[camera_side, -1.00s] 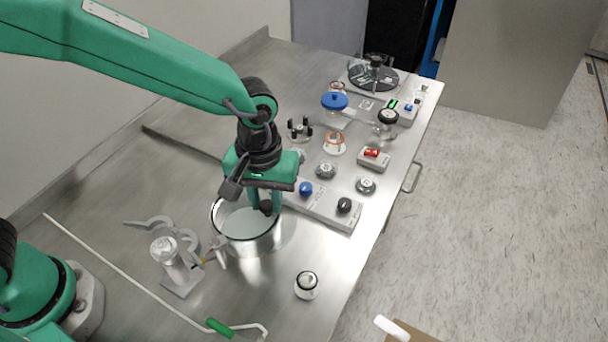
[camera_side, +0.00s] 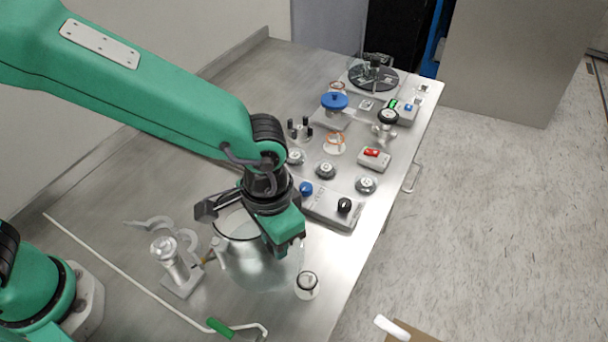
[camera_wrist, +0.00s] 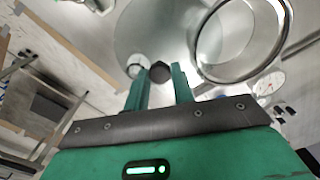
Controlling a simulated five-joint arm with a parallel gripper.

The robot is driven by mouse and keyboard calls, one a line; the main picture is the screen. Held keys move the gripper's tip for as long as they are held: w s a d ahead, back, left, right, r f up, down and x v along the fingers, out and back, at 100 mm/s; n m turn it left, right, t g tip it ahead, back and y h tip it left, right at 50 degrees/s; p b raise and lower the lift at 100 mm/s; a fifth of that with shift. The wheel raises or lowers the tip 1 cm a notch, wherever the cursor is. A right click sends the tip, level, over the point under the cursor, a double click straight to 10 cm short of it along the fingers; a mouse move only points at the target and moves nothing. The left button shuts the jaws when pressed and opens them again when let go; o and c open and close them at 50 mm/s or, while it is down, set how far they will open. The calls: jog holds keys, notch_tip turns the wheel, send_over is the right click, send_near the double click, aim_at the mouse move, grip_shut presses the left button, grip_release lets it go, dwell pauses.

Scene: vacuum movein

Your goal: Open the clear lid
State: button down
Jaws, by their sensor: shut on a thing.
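The clear lid (camera_side: 262,266) shows in the side view as a see-through disc, tilted and partly off the round metal vessel (camera_side: 218,222). Its edge overlaps the vessel's front in the picture, and I cannot tell if it touches. My gripper is shut on the lid's dark knob (camera_wrist: 160,70) in the wrist view, with one green finger on each side (camera_wrist: 160,84). The grey lid surface (camera_wrist: 155,32) spreads behind the knob. The vessel's open round rim (camera_wrist: 240,40) is to the right there. In the side view my gripper's body hides the fingertips and knob.
A small jar (camera_side: 307,284) stands close to the lid's right side. A grey clamp stand (camera_side: 175,268) is left of the vessel. A control box with knobs (camera_side: 328,208) lies behind right. A white rod (camera_side: 125,275) crosses the front left. The back left table is clear.

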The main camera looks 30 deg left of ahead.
aim_at(261, 280)
jog(key=s+m, duration=0.2)
jog(key=shift+s+d+r+m, duration=0.1)
jog(key=shift+s+d+m, duration=0.2)
jog(key=shift+m, duration=0.1)
jog(key=shift+s+m, duration=1.3)
jog(key=shift+m, duration=0.2)
jog(key=c, duration=1.2)
grip_release()
jog(key=shift+o, duration=0.2)
notch_tip(261, 280, up, 8)
jog(key=shift+a, duration=0.15)
